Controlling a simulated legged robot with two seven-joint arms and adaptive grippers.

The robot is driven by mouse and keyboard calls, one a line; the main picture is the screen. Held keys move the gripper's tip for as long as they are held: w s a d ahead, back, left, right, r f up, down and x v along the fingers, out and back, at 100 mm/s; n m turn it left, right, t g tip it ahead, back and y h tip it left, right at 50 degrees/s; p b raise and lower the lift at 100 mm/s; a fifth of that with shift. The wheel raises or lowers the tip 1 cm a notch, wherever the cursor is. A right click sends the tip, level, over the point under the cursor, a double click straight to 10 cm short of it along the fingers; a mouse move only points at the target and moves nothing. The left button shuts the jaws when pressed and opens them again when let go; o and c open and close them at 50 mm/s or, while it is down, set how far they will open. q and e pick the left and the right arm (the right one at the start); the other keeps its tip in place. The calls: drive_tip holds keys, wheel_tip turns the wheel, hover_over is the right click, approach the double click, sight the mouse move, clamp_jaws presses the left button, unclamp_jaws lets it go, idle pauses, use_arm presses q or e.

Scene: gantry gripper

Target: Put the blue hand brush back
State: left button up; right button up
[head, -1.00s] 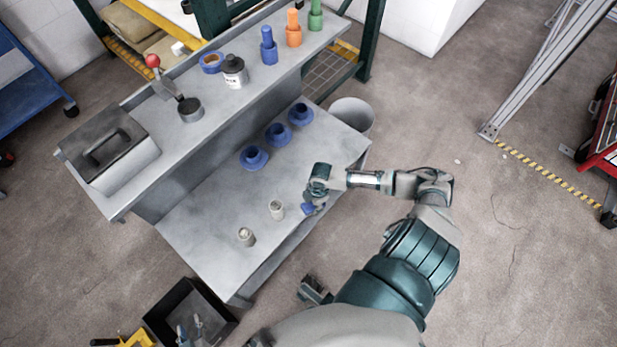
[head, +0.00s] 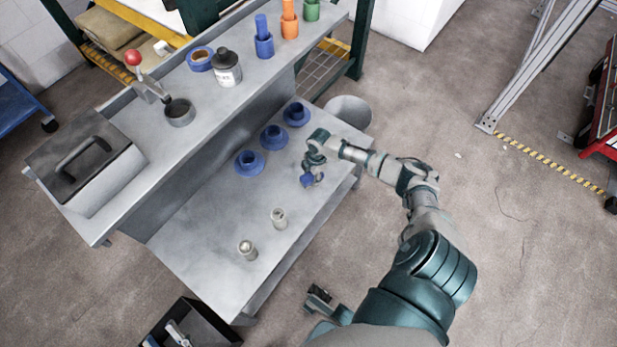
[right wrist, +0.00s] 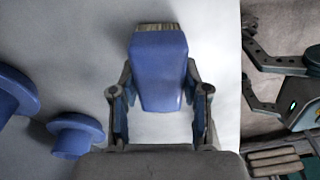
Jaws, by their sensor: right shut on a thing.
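The blue hand brush (head: 307,180) is held in my right gripper (head: 314,172), over the lower bench top near its front edge. In the right wrist view the brush (right wrist: 158,70) lies between the two fingers (right wrist: 160,115), its pale bristles toward the top. I cannot tell whether it touches the bench. My left gripper (head: 318,298) is off the bench, at the bottom of the head view. In the right wrist view its fingers (right wrist: 268,78) stand apart and empty at the right.
Three blue flanged cups (head: 273,137) line the lower bench (head: 205,255), left of the brush. Two small grey cups (head: 279,218) stand nearer. The upper shelf (head: 185,75) bears a metal box (head: 90,165), a bottle (head: 226,70) and blue, orange and green holders (head: 264,46). A bin (head: 348,110) stands behind.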

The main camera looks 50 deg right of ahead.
drive_tip(key=shift+f, duration=0.55)
use_arm(q)
drive_tip(key=shift+s+r+t, duration=0.4)
drive_tip(key=shift+r+t, duration=0.1)
use_arm(e)
drive_tip(key=shift+r, duration=0.1)
drive_tip(key=o, duration=1.1)
use_arm(q)
drive_tip(key=shift+w, duration=0.1)
